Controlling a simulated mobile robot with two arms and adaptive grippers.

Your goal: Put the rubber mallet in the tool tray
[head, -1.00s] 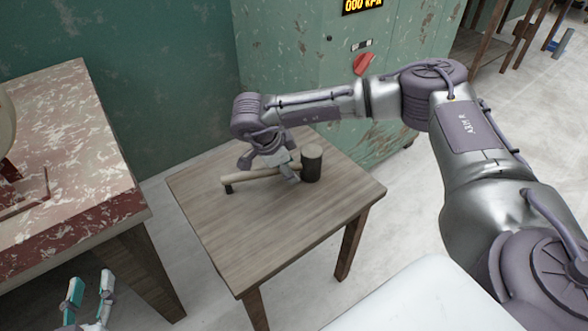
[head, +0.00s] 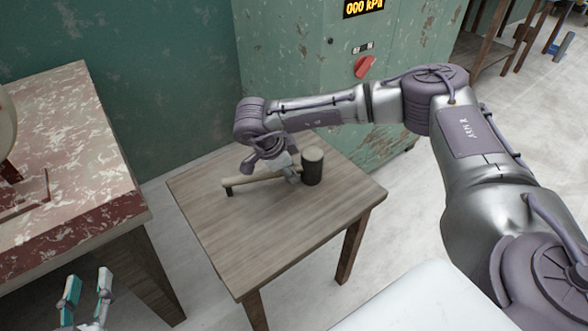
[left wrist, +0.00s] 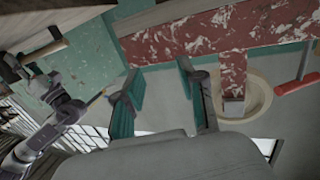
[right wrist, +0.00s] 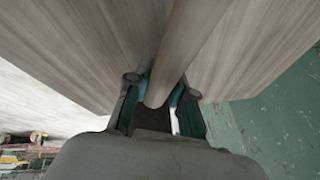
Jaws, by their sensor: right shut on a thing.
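The rubber mallet (head: 312,168) lies on the small wooden table, with a thick dark head with a pale top and a long pale wooden handle. The handle points left and has a dark end. My right gripper (head: 291,172) is shut on the handle close to the head. In the right wrist view the handle (right wrist: 194,40) runs between the fingers of the right gripper (right wrist: 160,100). My left gripper (head: 86,285) is open and empty, low at the left, away from the mallet; it also shows in the left wrist view (left wrist: 162,90). I cannot make out a tool tray.
The small wooden table (head: 280,232) is otherwise bare. A worn red-and-white bench (head: 80,150) stands at the left. A green cabinet (head: 290,60) with a red knob and a display stands behind the table.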

